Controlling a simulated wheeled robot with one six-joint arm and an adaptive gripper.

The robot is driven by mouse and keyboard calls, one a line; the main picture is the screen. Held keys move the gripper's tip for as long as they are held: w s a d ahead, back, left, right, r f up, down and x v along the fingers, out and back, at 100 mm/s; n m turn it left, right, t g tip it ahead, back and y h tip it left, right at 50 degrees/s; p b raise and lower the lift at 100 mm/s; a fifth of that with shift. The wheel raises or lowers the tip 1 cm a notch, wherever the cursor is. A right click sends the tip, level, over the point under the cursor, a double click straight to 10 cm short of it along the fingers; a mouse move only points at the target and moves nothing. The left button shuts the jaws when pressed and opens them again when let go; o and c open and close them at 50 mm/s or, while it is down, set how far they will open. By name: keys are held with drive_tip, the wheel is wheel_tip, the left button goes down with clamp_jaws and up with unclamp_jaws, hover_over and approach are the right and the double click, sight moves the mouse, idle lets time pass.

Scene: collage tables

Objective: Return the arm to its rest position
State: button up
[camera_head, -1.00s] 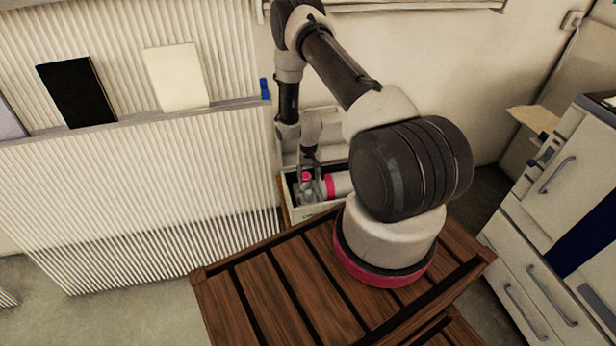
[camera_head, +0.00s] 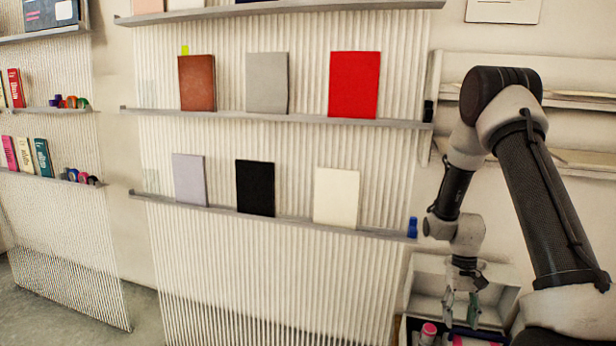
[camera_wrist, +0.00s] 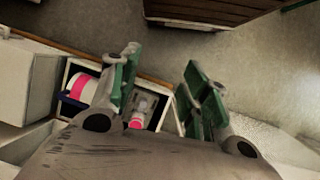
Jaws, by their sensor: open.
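My gripper (camera_head: 462,305) hangs from my arm at the lower right of the head view, over a white bin. In the wrist view my gripper (camera_wrist: 163,72) shows two green-padded fingers spread apart with nothing held between them. A clear bottle with a pink cap (camera_wrist: 136,123) stands in the bin, partly behind the left finger; its pink cap (camera_head: 428,330) also shows in the head view. My arm is bent, reaching up and then down to the bin.
A white cylinder with a pink band (camera_wrist: 78,87) lies in the bin. Ribbed panels carry shelves with books, such as a red one (camera_head: 354,85) and a black one (camera_head: 255,188). A small blue item (camera_head: 412,227) sits at the lower shelf's right end. A slatted wooden surface (camera_wrist: 205,8) shows above the bin.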

drive_tip(key=s+a+r+t, duration=0.1)
drive_tip(key=s+r+t, duration=0.2)
drive_tip(key=r, duration=1)
drive_tip(key=s+a+r+n+t, duration=0.1)
drive_tip(key=s+a+r+t, duration=0.1)
drive_tip(key=s+r, duration=0.7)
drive_tip(key=s+a+r+n+t, duration=0.1)
drive_tip(key=s+r+t, duration=0.3)
drive_tip(key=r, duration=1.2)
drive_tip(key=shift+s+a+r, duration=0.3)
drive_tip(key=shift+s+r, duration=0.05)
drive_tip(key=shift+s, duration=0.65)
